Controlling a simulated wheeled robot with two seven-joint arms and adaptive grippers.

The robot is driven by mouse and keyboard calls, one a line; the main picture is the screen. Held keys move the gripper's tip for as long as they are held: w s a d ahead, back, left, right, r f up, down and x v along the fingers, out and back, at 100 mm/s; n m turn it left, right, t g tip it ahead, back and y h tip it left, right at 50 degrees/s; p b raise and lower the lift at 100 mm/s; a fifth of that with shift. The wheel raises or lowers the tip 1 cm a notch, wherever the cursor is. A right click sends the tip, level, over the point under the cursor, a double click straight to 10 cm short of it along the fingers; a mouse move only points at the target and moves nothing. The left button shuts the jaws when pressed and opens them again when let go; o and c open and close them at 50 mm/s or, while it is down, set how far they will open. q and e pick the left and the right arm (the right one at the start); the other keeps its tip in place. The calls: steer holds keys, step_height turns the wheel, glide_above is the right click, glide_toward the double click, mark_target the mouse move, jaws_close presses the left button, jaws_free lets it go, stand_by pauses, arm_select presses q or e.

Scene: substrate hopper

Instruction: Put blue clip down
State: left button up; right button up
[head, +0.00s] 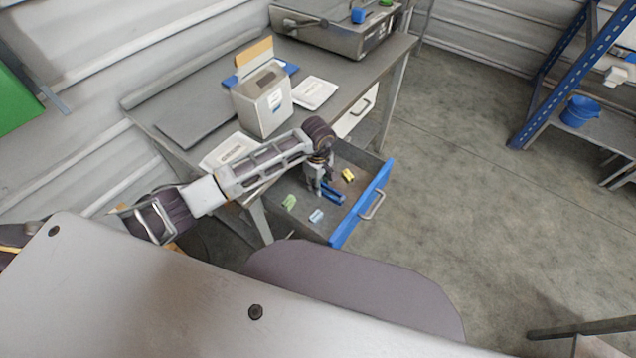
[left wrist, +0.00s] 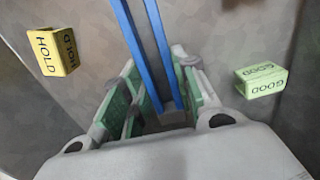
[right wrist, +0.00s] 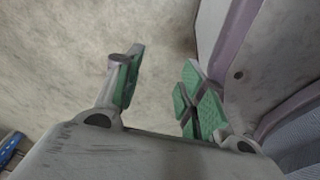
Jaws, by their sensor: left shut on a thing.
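The blue clip (head: 333,194) is in my left gripper (head: 320,188), inside the open drawer (head: 365,208). In the left wrist view the clip shows as two long blue strips (left wrist: 150,40) running out from between the green-padded fingers (left wrist: 160,105). The gripper is shut on it. I cannot tell whether the clip touches the drawer floor. My right gripper (right wrist: 160,90) shows only in the right wrist view, with its fingers apart and nothing between them.
The drawer also holds a yellow HOLD block (head: 348,175), a green GOOD block (head: 289,202) and a pale blue block (head: 316,215). Its raised blue front (head: 352,222) bears a handle. A white box (head: 265,104) stands on the bench above. The floor beyond the drawer is clear.

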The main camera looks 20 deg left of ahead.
arm_select(q)
steer(key=o, duration=1.1)
steer(key=shift+c, duration=0.2)
